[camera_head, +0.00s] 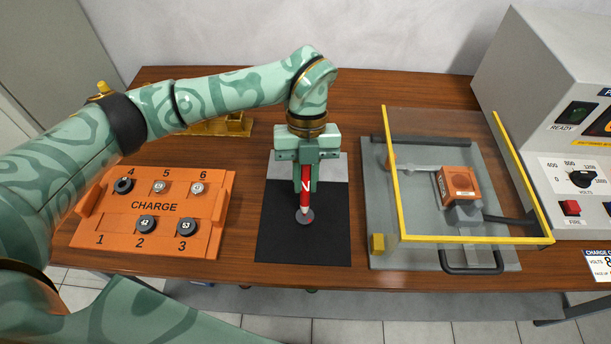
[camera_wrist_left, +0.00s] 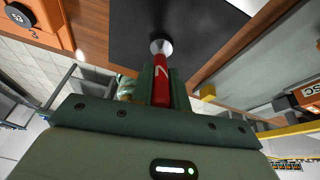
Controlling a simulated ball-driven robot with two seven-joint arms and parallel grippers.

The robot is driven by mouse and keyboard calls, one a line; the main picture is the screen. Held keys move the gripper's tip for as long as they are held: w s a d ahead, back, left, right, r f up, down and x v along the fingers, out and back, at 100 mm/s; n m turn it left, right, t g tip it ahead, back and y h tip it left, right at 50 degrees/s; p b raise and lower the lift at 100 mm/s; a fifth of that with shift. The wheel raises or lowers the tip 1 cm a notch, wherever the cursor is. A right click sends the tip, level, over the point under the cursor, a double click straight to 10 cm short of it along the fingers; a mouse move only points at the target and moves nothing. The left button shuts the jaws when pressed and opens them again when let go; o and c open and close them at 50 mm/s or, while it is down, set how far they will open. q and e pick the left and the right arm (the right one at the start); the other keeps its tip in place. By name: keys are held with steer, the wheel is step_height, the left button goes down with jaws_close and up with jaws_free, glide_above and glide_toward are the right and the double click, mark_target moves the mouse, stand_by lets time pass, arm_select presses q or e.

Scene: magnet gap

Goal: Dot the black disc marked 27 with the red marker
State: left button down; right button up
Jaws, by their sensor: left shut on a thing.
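My left gripper (camera_head: 305,187) is shut on the red marker (camera_head: 304,203), which it holds upright, pointing down. Both also show in the wrist view, where the red marker (camera_wrist_left: 161,90) runs between the fingers. Below the marker is a small round disc (camera_head: 305,217) lying on the black mat (camera_head: 280,235). It looks dark grey from the head and paler in the wrist view (camera_wrist_left: 161,46). The marker's lower end is at or just above the disc; I cannot tell if they touch. No number is readable on this disc. My right gripper is not in view.
An orange CHARGE tray (camera_head: 155,190) at left holds several discs; two dark ones read 42 (camera_head: 146,224) and 53 (camera_head: 187,226). At right, a yellow-edged clear guard (camera_head: 470,240) covers a grey fixture with an orange block (camera_head: 458,185). A grey control box (camera_head: 530,70) stands beyond.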

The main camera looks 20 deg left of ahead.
arm_select(q)
step_height(320, 180, up, 7)
steer(key=p, duration=0.5)
steer(key=shift+f, duration=0.25)
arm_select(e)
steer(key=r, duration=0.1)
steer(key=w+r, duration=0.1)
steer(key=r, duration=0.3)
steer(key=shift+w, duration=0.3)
